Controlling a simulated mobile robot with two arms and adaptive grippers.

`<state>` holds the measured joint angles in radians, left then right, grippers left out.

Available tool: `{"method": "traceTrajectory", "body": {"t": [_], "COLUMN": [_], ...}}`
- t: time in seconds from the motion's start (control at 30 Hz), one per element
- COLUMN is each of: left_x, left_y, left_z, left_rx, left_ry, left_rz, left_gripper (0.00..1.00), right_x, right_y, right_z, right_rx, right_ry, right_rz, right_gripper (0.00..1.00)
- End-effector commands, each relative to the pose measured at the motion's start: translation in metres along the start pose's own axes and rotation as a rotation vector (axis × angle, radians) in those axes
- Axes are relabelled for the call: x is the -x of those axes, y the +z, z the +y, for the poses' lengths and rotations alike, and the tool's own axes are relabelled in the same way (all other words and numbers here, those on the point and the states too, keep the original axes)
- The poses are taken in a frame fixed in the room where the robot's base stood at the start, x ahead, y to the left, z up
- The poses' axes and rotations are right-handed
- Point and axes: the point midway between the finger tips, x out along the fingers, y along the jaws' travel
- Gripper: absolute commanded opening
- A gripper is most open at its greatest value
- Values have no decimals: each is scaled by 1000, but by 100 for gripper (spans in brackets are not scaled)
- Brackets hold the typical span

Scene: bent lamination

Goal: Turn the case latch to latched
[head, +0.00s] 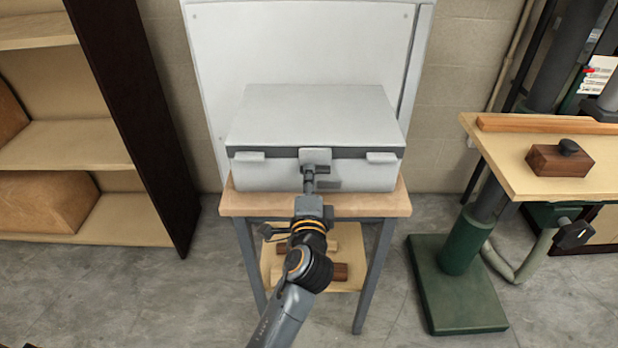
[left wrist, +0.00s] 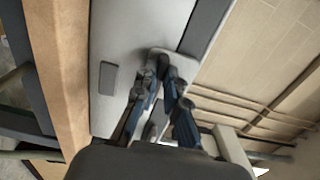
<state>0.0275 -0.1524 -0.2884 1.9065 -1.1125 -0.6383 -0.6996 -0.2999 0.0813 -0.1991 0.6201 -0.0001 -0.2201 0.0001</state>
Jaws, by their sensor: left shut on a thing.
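A light grey case (head: 315,121) with a dark seam sits closed on a small wooden-topped table (head: 385,206). Its latch (head: 316,157), a pale plate with a dark part below it, is at the middle of the front face. My left gripper (head: 309,180) reaches up to the latch from the front. In the left wrist view the fingers of my left gripper (left wrist: 164,85) close together at the pale latch plate (left wrist: 176,60), shut on the latch. The fingers hide part of the latch, so its exact angle is hard to tell. My right gripper is not in view.
Pale side catches (head: 382,157) flank the latch. A white panel (head: 300,40) stands behind the case. A dark-sided shelf (head: 135,110) is at left. At right, a bench (head: 500,165) on a green stand holds a wooden block (head: 560,161). Wooden pieces lie on the table's lower shelf.

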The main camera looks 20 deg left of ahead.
Motion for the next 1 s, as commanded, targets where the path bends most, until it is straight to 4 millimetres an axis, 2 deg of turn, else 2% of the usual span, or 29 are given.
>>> {"method": "traceTrajectory", "body": {"t": [0.13, 0.17, 0.23, 0.27, 0.53, 0.67, 1.0], "left_x": [0, 0, 0, 0, 0, 0, 0], "left_y": [0, 0, 0, 0, 0, 0, -2], "left_z": [2, 2, 1, 1, 0, -10, -77], "left_rx": [2, 2, 2, 1, 1, 2, 7], "left_ry": [4, 4, 3, 3, 1, -3, -15], "left_rz": [0, 0, 0, 0, 0, -1, 3], "left_gripper": [0, 17, 31, 34, 34, 34, 34], "right_x": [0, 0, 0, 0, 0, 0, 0], "right_y": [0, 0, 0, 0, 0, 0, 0], "right_z": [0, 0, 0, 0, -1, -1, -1], "right_rx": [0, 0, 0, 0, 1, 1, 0], "right_ry": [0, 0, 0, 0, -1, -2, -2], "right_rz": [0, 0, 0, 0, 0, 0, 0], "right_gripper": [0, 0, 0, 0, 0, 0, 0]}}
